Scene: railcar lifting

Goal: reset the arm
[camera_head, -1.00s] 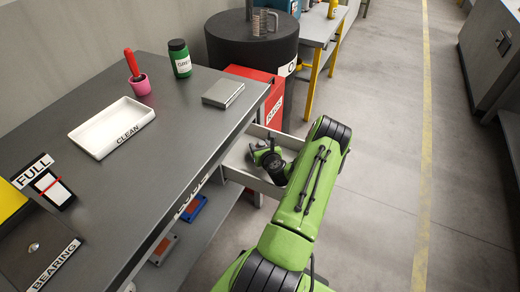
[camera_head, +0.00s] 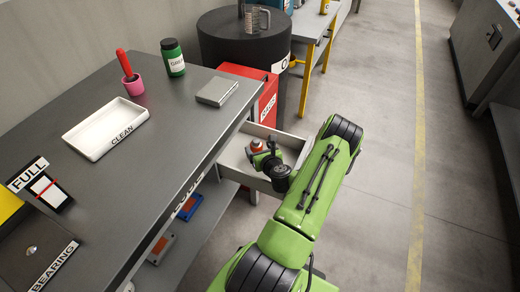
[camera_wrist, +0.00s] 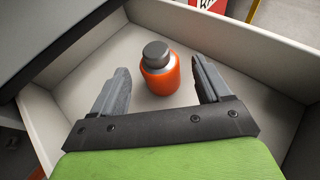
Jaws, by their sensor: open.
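My green arm reaches down from the lower middle of the head view to the open drawer (camera_head: 236,160) at the table's right end. My gripper (camera_wrist: 158,82) is open in the wrist view, its two grey fingers apart and empty. An orange bottle with a dark grey cap (camera_wrist: 160,72) stands upright in the drawer beyond and between the fingertips. No finger visibly touches it. In the head view the bottle (camera_head: 257,147) shows beside my gripper, partly hidden by it.
The dark workbench (camera_head: 150,165) carries a white CLEAN tray (camera_head: 75,140), a green jar (camera_head: 173,58), a pink cup (camera_head: 133,86) with a red-handled tool and a grey box (camera_head: 217,91). A red cabinet (camera_head: 266,100) and black drum (camera_head: 225,50) stand behind the drawer. Floor at right is clear.

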